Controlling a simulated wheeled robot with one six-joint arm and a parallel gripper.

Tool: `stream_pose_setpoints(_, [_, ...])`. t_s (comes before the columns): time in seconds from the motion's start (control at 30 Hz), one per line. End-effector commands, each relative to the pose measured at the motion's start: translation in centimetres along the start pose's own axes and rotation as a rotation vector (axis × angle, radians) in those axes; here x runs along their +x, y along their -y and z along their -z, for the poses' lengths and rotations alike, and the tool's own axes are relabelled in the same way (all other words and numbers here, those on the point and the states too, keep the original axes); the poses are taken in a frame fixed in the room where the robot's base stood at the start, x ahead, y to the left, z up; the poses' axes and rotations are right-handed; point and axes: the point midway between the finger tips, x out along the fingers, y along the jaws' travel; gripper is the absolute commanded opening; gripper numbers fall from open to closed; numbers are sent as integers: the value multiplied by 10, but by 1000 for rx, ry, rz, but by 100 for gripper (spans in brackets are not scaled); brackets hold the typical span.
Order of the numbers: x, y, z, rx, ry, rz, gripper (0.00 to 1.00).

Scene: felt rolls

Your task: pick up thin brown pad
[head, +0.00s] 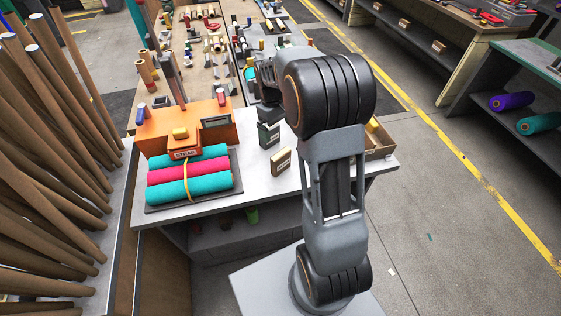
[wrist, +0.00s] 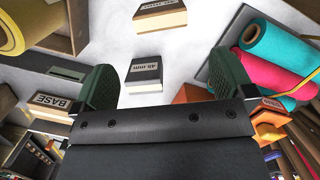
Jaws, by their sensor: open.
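My gripper (wrist: 160,68) is open, its two dark green fingers wide apart above the white table, with nothing between them. A block labelled "BASE" (wrist: 46,103) is at the left of the wrist view. I cannot tell for certain which piece is the thin brown pad. In the head view my arm hides part of the table.
Teal and pink felt rolls (head: 188,173) lie strapped on a dark mat beside an orange holder (head: 215,130). A brown tray (head: 380,142) with a yellow roll (wrist: 12,32) stands on the table's other side. Brown tubes (head: 50,150) stack at far left. White tabletop shows between the blocks.

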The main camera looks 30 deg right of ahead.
Motion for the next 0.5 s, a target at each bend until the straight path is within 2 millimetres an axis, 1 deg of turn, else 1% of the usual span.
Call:
stream_pose_setpoints(0.1, [23, 0, 0, -3, 9, 4, 100])
stream_pose_setpoints(0.3, [56, 0, 0, -4, 7, 2, 100])
stream_pose_setpoints(0.4, [67, 0, 1, -3, 5, 1, 100])
stream_pose_setpoints(0.5, [73, 0, 1, -3, 4, 1, 100])
